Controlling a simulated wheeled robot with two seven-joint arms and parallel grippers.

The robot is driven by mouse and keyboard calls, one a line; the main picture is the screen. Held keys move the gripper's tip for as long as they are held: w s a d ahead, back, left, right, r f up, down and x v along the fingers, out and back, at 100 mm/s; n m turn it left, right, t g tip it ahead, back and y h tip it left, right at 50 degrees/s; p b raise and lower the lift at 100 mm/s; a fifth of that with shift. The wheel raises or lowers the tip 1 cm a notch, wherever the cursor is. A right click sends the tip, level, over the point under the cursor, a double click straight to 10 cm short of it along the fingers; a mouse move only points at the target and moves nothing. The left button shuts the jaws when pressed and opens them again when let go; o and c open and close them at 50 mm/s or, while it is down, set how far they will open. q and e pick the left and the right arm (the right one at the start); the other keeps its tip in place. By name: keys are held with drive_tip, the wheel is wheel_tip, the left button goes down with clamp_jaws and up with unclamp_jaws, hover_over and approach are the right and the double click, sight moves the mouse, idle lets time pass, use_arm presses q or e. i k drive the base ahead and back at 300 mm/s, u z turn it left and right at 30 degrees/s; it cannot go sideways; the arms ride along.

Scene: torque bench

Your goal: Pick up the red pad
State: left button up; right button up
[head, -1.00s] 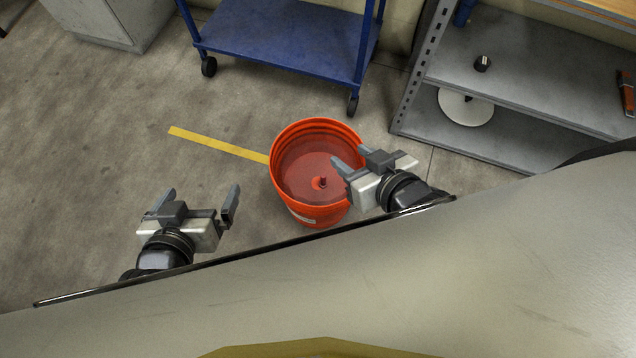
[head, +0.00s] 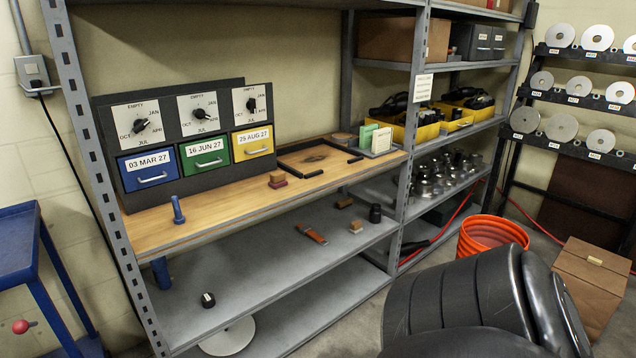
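A small block with a brown top and a dark red base (head: 279,184) sits on the wooden upper shelf (head: 222,204), in front of the yellow drawer. The dark red part is the only pad-like red thing I make out; it is small at this distance. Neither of my grippers is in the current head view, so I cannot see their state now.
Blue, green and yellow drawers (head: 252,143) with dials stand behind the block. A blue peg (head: 178,210) stands to its left, a black square frame (head: 318,172) to its right. An orange bucket (head: 490,234) and brown box (head: 590,278) stand right. A blue cart (head: 20,240) is left.

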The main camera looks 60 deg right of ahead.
sight(277, 180)
drive_tip(key=z, duration=1.8)
